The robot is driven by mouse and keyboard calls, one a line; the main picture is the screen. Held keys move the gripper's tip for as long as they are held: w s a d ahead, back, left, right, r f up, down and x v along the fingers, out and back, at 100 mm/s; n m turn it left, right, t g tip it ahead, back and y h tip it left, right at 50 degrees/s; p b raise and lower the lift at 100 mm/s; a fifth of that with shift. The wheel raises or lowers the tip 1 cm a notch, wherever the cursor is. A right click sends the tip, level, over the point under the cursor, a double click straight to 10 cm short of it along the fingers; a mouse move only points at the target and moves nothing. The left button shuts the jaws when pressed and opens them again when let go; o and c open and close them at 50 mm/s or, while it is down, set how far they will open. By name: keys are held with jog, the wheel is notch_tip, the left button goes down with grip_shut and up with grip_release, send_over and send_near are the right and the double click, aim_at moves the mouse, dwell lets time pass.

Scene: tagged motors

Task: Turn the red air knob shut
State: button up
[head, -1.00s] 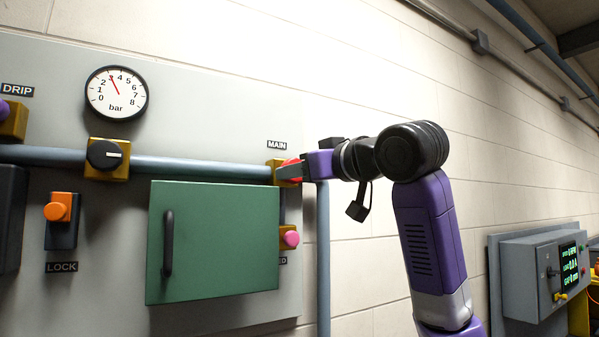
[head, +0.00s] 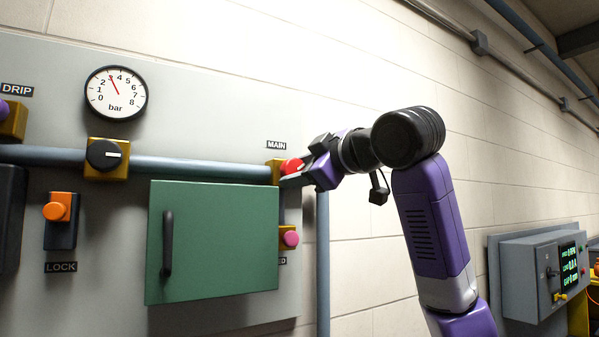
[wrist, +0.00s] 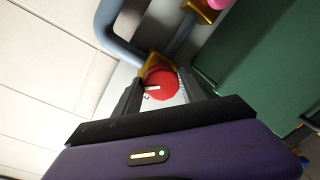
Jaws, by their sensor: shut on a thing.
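The red air knob (head: 292,167) sits on a yellow block (head: 273,172) under the MAIN label, at the right end of the grey pipe. In the wrist view the red knob (wrist: 161,84) lies between my two fingers, with a white pointer mark on its face. My gripper (head: 292,178) is shut on the knob, one finger at each side of it in the wrist view (wrist: 158,88). In the head view my gripper hides part of the knob.
A green cabinet door (head: 220,240) with a dark handle is below the pipe. A pink knob (head: 290,238) is below the red one. A black knob (head: 104,154) and a pressure gauge (head: 117,93) reading about 3 bar are to the left.

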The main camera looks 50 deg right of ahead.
jog(key=n, duration=0.6)
jog(key=shift+a+h, duration=0.1)
jog(key=shift+h, duration=0.3)
jog(key=shift+n+g+h, duration=0.3)
jog(key=shift+n, duration=1.4)
jog(key=o, duration=1.4)
jog(key=shift+a, duration=0.1)
jog(key=shift+c, duration=0.2)
jog(key=shift+r, duration=0.1)
jog(key=b+v, duration=0.3)
jog(key=v, duration=0.4)
jog(key=shift+s, duration=0.4)
